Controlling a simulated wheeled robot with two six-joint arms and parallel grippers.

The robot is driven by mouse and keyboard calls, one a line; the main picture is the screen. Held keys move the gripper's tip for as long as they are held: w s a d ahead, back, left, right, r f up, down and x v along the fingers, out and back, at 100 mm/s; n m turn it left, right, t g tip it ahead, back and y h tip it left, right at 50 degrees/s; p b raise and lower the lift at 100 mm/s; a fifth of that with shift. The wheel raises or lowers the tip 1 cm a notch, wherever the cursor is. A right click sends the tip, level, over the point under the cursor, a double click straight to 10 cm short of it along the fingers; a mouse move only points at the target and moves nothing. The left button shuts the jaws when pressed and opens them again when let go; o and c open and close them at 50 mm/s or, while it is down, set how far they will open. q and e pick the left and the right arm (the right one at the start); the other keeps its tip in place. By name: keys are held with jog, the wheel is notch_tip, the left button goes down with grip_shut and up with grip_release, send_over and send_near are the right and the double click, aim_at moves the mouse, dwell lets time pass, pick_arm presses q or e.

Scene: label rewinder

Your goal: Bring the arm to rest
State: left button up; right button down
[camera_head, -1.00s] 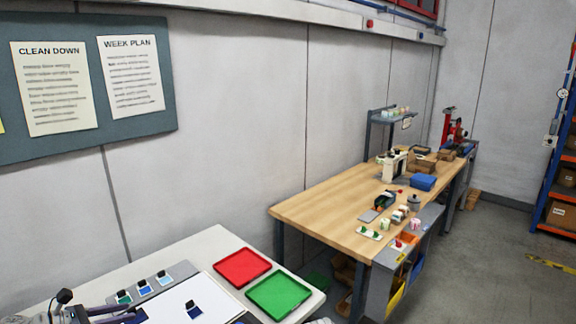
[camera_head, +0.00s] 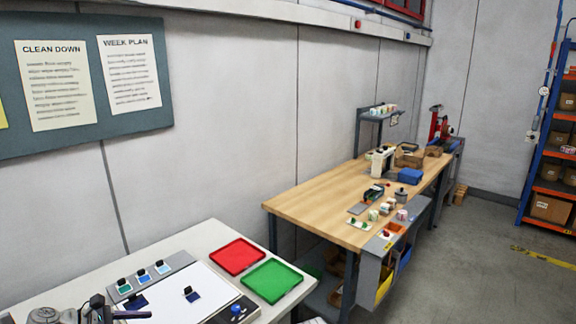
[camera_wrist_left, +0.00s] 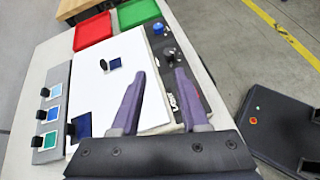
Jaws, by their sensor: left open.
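My left gripper (camera_wrist_left: 160,85) is open in the left wrist view, its two purple fingers apart with nothing between them. It hangs over the white panel (camera_wrist_left: 120,60) of the light table. In the head view my left arm shows only at the bottom left corner, with the gripper (camera_head: 128,314) low over the near part of that table and partly cut off. My right gripper is in neither view.
A dark blue swatch (camera_head: 191,294) lies on the panel. Three swatches stand on a grey strip (camera_head: 181,261). A red tray (camera_head: 238,256) and a green tray (camera_head: 272,281) lie at the table's far end. A cluttered wooden bench (camera_head: 310,203) stands beyond.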

pick_arm(q)
jog(key=d+f+m+g, duration=0.1)
jog(key=d, duration=0.1)
jog(key=d+f+m+g+b, duration=0.1)
jog(key=d+f+m, duration=0.1)
jog(key=d, duration=0.1)
jog(key=d+f+m, duration=0.1)
jog(key=d+f, duration=0.1)
jog(key=d, duration=0.1)
jog(key=shift+w+g+y, duration=0.3)
jog(key=shift+g, duration=0.1)
jog(key=s+d+f+m+g+y+b, duration=0.1)
jog(key=s+d+f+m+y+b, duration=0.1)
jog(key=d+f+m, duration=0.3)
jog(key=s+d+f+m+g+y+b, duration=0.2)
jog(key=s+d+f+m+y+b, duration=0.1)
jog(key=d+m, duration=0.8)
jog(key=s+d+f+m+g+y+b, duration=0.2)
jog(key=s+d+f+m+y, duration=0.2)
jog(key=s+d+f+m, duration=0.2)
jog(key=d+m, duration=0.2)
jog(key=shift+d+f+y+b, duration=0.3)
jog(key=shift+d+y, duration=0.05)
jog(key=shift+y, duration=0.05)
